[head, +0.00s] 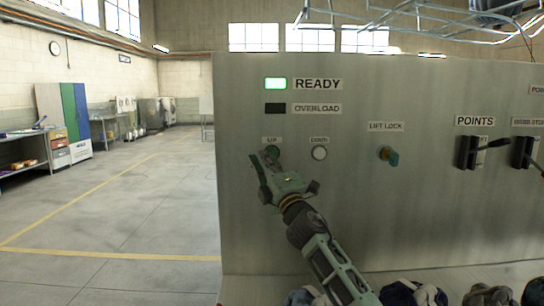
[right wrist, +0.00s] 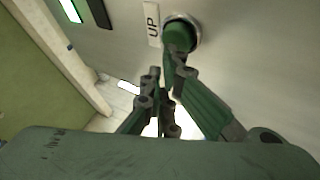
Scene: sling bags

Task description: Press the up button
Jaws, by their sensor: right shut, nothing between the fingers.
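The up button (head: 272,150) is a round green button under a small label on the grey control panel. In the right wrist view the green button (right wrist: 180,36) has a metal ring and stands beside the "UP" label (right wrist: 152,22). My right gripper (head: 264,160) is shut and empty, with its fingers at the panel just below and left of the button. In the right wrist view a fingertip overlaps the button's lower edge; I cannot tell whether it touches. My left gripper is not in view.
The lift lock knob (head: 389,156) and black levers (head: 481,150) are farther right. A green READY lamp (head: 275,84) is lit; the OVERLOAD lamp (head: 275,109) is dark. Bags (head: 413,292) lie below. Open floor is left.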

